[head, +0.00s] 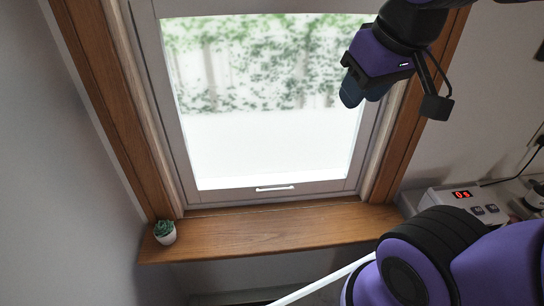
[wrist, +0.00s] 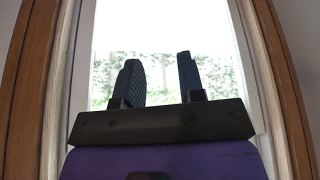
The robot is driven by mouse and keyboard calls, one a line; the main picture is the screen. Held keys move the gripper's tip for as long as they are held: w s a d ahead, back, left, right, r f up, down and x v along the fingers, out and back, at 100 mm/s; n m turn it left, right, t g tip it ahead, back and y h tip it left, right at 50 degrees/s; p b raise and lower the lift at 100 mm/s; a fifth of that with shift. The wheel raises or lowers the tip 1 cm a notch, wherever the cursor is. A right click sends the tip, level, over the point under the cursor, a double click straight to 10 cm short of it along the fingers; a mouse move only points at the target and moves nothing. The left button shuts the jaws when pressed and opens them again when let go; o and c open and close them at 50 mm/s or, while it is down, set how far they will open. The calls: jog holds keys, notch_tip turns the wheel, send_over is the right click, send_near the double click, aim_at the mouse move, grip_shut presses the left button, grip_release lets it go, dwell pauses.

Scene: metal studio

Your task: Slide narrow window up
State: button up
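The narrow window has a white sash (head: 173,110) set in a brown wooden frame (head: 400,140). Its lower rail sits close above the wooden sill in the head view. A small white handle (head: 275,188) is on the lower rail. My gripper (head: 350,95) is in front of the upper right of the window, well above the handle and apart from it. In the wrist view my gripper (wrist: 160,75) shows two dark fingers with a clear gap between them and nothing held. The window frame (wrist: 262,80) stands behind and around them; the handle is not visible there.
A wooden sill (head: 270,228) runs below the window, with a small potted plant (head: 165,232) at its left end. The sill's middle is bare. A white rod (head: 320,283) shows at the bottom.

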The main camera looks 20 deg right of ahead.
jog(key=w+a+f+n+g+h, duration=0.25)
jog(key=w+f+n+g, duration=0.25)
jog(key=w+f+n, duration=0.4)
jog(key=n+t+h, duration=1.2)
jog(key=n+t, duration=0.1)
jog(key=n, duration=2)
send_near(274, 190)
jog(key=shift+s+d+r, duration=0.1)
jog(key=shift+s+d, duration=0.45)
jog(key=shift+s, duration=0.15)
jog(key=shift+w+a+f+n+t+y, duration=0.1)
jog(key=shift+f+n+t+y, duration=0.25)
jog(key=shift+n+t, duration=0.25)
jog(key=shift+w+a+f+n+t+y, duration=0.1)
jog(key=shift+f+n+t+y, duration=0.2)
jog(key=shift+n+t, duration=0.25)
jog(key=x, duration=1)
jog(key=shift+w+d, duration=0.3)
grip_shut()
